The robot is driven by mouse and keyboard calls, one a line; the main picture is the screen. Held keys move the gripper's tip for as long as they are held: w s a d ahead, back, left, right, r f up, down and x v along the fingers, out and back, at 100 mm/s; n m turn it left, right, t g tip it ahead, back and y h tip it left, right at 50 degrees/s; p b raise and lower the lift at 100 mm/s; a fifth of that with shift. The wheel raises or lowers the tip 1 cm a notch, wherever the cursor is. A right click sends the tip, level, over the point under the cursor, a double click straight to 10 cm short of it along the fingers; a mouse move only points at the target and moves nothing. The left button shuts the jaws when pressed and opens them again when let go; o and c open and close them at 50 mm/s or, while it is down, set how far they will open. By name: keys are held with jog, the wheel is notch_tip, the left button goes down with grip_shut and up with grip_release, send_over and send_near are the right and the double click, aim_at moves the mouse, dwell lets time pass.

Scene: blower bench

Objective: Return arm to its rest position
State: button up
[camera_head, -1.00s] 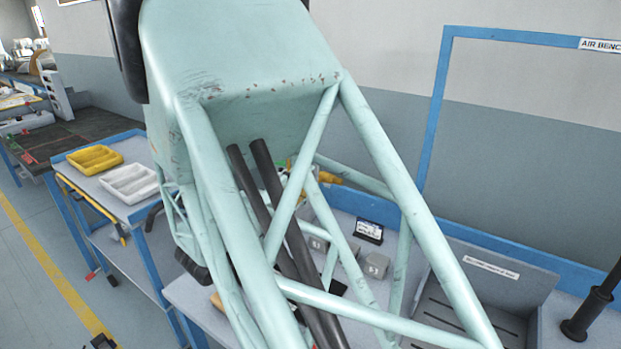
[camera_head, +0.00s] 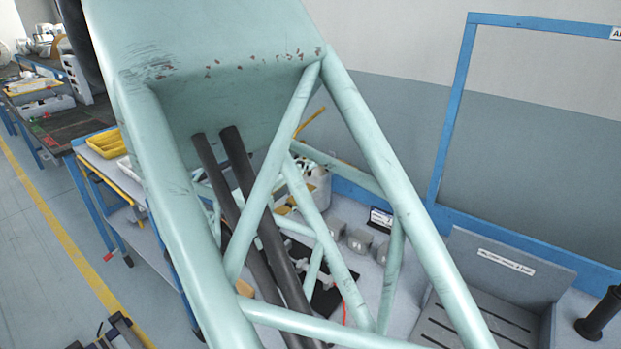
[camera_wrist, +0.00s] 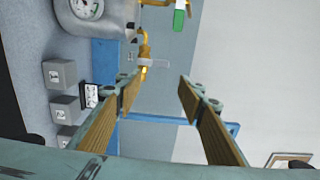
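My gripper (camera_wrist: 158,88) shows in the wrist view. Its two fingers with ribbed brown pads stand well apart, with nothing between them. It is not visible in the head view. My pale green arm (camera_head: 215,40) fills the left and middle of the head view, reaching from the top down to the lower edge and hiding part of the bench behind it. The wrist view looks sideways across the bench, with a brass fitting (camera_wrist: 145,52) beyond the fingers.
Several grey blocks (camera_head: 357,238) stand on the bench beside a small sign (camera_head: 381,219). A slotted grey tray (camera_head: 548,284) and black post (camera_head: 600,315) are at right. A yellow bin (camera_head: 107,143) is at left. A gauge (camera_wrist: 87,8) shows in the wrist view.

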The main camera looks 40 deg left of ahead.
dwell(0.3)
